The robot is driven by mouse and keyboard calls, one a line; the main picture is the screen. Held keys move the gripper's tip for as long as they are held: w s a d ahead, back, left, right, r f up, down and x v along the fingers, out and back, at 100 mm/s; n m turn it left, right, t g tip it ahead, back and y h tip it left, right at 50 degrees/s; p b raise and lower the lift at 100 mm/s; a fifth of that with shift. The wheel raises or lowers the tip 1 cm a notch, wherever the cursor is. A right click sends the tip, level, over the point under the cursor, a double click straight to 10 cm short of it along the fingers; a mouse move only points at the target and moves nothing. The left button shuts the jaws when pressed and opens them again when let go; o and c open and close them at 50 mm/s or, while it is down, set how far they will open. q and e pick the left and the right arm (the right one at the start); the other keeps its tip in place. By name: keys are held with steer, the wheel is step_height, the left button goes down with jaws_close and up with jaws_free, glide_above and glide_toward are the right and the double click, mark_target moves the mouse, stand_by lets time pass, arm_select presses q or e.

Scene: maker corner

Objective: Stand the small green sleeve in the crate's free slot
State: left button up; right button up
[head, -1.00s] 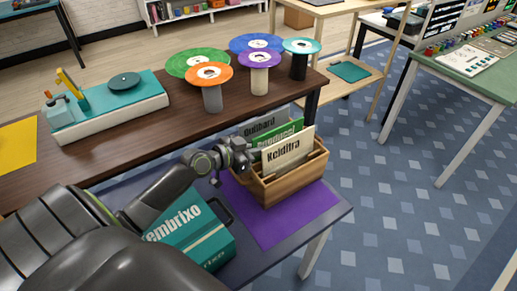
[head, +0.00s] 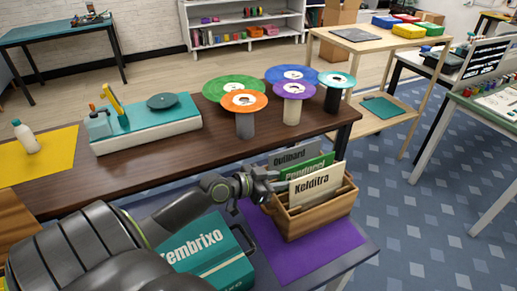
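The green sleeve (head: 322,161) is upright in the wooden crate (head: 312,222), between a grey sleeve (head: 290,157) behind and a cream sleeve marked "Kelditra" (head: 318,183) in front. The cream sleeve hides its lower part. My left gripper (head: 271,181) is at the crate's left side, close to the left edges of the sleeves. I cannot tell whether its fingers touch or hold the green sleeve, or how far they are open. The slots inside the crate are mostly hidden. My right gripper is out of view.
The crate stands on a purple mat (head: 290,262) on a low table. A teal case (head: 212,254) is left of it, under my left arm. Behind, a brown table (head: 180,158) carries a turntable (head: 150,125) and several record-topped stands (head: 243,101).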

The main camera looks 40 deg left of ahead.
arm_select(q)
steer(key=v, duration=0.9)
steer(key=shift+s+a, duration=0.15)
steer(key=shift+s, duration=0.1)
